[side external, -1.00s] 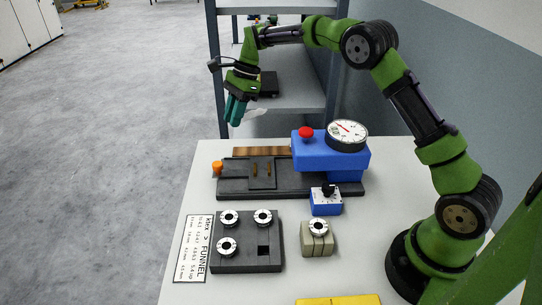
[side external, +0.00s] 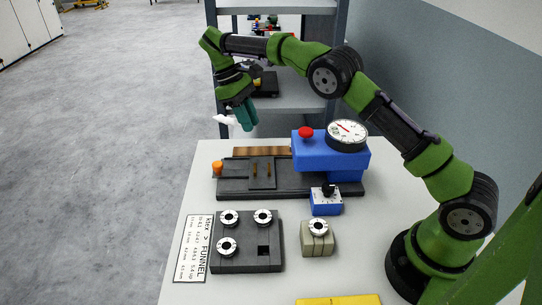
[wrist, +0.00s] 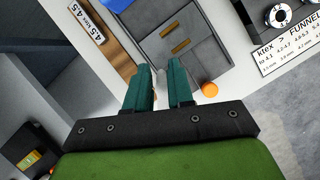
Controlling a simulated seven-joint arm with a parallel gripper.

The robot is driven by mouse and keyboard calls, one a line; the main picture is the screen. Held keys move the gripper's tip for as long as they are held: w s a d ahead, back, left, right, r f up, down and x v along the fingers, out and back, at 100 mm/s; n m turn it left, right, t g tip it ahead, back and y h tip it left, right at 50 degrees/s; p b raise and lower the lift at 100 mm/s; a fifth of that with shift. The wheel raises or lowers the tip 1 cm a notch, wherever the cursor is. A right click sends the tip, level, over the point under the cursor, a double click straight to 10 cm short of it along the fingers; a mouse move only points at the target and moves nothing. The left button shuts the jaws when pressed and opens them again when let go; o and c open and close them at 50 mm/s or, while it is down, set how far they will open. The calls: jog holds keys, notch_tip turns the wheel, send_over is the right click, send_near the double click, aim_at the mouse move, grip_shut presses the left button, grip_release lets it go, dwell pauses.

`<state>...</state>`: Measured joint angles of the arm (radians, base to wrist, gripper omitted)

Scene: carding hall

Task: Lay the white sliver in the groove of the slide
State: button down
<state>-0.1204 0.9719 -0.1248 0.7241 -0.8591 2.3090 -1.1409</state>
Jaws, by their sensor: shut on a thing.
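My gripper (side external: 246,118) is shut on the white sliver (side external: 226,119) and holds it in the air at the back left of the table. The sliver's pale end sticks out to the left of the fingers. In the wrist view, my two teal fingers (wrist: 160,80) hide most of it. The slide (side external: 262,172) is a dark grey plate with two brass strips, on a long dark base below and in front of my gripper. It also shows in the wrist view (wrist: 205,58). I cannot make out the groove clearly.
A blue block (side external: 320,157) with a red button and a dial gauge (side external: 346,134) stands at the base's right. An orange cap (side external: 217,168) is at its left end. A wooden strip (side external: 262,151) lies behind. A dark block with metal rings (side external: 246,252) stands in front.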

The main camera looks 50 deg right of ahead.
jog(key=s+n+t+h, duration=0.1)
jog(key=n+h, duration=0.1)
jog(key=n, duration=0.4)
jog(key=n+t, duration=0.7)
jog(key=n, duration=1)
send_near(262, 160)
jog(key=x, duration=0.4)
jog(key=w+d+x, duration=0.1)
jog(key=x, duration=0.1)
jog(key=shift+w+d, duration=0.1)
jog(key=shift+w, duration=0.05)
jog(key=shift+f, duration=0.1)
jog(key=c, duration=1)
grip_release()
